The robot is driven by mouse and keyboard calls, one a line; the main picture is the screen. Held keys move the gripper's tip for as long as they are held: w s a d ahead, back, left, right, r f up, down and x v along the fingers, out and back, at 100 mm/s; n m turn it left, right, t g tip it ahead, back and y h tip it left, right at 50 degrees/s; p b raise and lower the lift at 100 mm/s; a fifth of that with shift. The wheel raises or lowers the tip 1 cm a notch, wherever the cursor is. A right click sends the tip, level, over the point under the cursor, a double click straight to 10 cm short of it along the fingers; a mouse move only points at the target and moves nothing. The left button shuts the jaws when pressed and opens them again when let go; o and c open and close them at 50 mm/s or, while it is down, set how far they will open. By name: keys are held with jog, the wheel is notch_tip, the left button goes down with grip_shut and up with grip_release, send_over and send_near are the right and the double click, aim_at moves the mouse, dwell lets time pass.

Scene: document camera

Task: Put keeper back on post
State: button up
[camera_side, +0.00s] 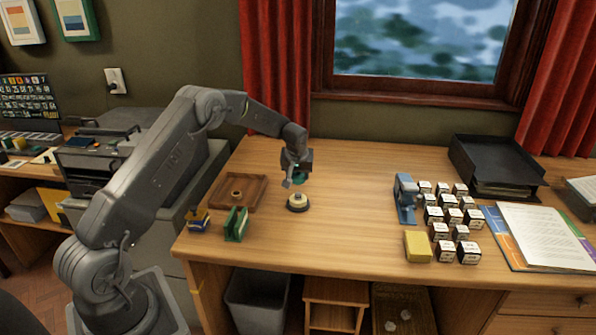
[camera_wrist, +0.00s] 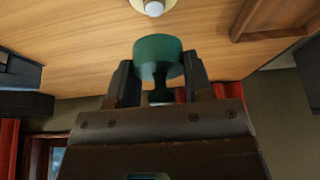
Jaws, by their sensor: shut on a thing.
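The keeper, a dark green round piece with a narrower stem (camera_wrist: 158,58), is held between the two fingers of my gripper (camera_wrist: 158,85) in the wrist view. In the side view my gripper (camera_side: 296,178) is above the desk, and only a little green shows at its fingers. The post, a pale stub (camera_wrist: 154,8) on a cream round base, is cut by the top edge of the wrist view. In the side view its low round base (camera_side: 298,203), dark below and cream above, stands on the desk just below my gripper. The keeper looks apart from the post.
A wooden tray (camera_side: 262,199) with a small round piece in it lies left of the post. A green holder (camera_side: 236,224) and a blue-and-yellow item (camera_side: 199,220) stand near the left edge. Several small boxes (camera_side: 450,215) stand right, beside a blue device (camera_side: 405,198). The desk between is clear.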

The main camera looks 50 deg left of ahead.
aim_at(298, 193)
jog(key=shift+f, duration=2)
jog(key=shift+f, duration=1.55)
dwell(1.0)
dwell(0.6)
jog(key=o, duration=0.7)
jog(key=shift+r, duration=0.1)
jog(key=shift+r, duration=0.9)
jog(key=o, duration=0.7)
